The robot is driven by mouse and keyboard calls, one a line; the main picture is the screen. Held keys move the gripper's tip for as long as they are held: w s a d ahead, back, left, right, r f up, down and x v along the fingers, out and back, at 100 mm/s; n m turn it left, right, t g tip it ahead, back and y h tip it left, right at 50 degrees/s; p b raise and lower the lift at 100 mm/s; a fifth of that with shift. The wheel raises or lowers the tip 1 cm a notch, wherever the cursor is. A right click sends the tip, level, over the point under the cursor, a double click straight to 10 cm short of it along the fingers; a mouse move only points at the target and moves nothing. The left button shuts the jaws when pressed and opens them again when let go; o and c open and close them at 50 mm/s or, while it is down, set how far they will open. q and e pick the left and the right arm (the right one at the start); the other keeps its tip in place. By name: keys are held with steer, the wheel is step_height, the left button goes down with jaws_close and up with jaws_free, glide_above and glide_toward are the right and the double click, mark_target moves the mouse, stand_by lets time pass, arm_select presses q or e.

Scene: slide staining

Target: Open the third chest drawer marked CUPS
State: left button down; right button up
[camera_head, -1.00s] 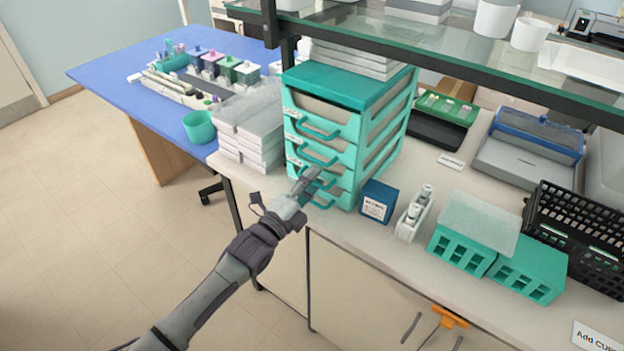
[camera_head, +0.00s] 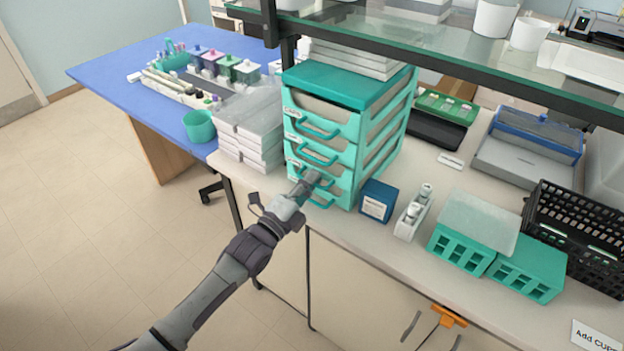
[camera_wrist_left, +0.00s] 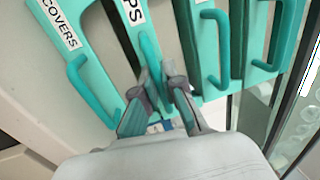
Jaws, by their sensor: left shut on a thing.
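A teal drawer chest (camera_head: 350,84) stands on the bench, with stacked drawers and looped handles on its front. In the left wrist view, the CUPS label (camera_wrist_left: 132,10) is partly cut off, with only "PS" readable. The handle of that drawer (camera_wrist_left: 149,55) runs between the fingers of my left gripper (camera_wrist_left: 162,88), which is shut on it. The COVERS drawer (camera_wrist_left: 85,55) is beside it in that view. In the head view, my left gripper (camera_head: 312,178) is at the third drawer's front and hides part of it. The drawer looks closed or nearly so. My right gripper is not in view.
A small blue box (camera_head: 378,201) and a white bottle holder (camera_head: 412,218) stand right of the chest. White trays (camera_head: 250,125) are stacked to its left. A glass shelf (camera_head: 450,45) hangs above. The floor (camera_head: 80,220) in front of the blue table is clear.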

arm_select(q)
steer(key=r+p+v, duration=0.3)
steer(key=p+v, duration=0.2)
steer(key=v, duration=1.2)
steer(key=shift+s, duration=0.2)
steer(key=shift+a+f, duration=0.1)
steer(key=c, duration=1.3)
jaws_free()
steer(key=shift+o, duration=0.2)
steer(key=v, duration=1.2)
